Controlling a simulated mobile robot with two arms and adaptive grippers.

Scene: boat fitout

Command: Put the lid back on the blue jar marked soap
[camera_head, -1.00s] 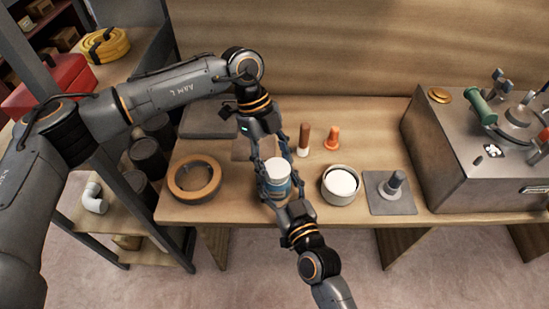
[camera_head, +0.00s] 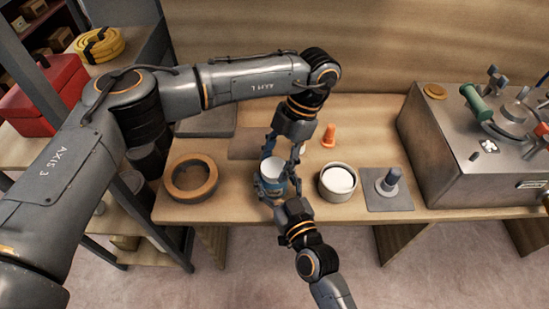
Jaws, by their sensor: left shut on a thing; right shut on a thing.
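The blue jar (camera_head: 271,186) stands upright near the front edge of the bench, with its marking too small to read. A white round lid (camera_head: 272,167) is at the jar's top; I cannot tell whether it is fully seated. My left gripper (camera_head: 280,161) comes down from behind and is shut on the white lid, its fingers at either side. My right gripper (camera_head: 276,192) reaches in from the front and is shut on the blue jar low down. The fingers hide parts of the jar's sides.
An orange-brown ring (camera_head: 191,178) lies left of the jar. An orange plug (camera_head: 329,135) stands behind. A grey metal unit (camera_head: 470,150) fills the right end.

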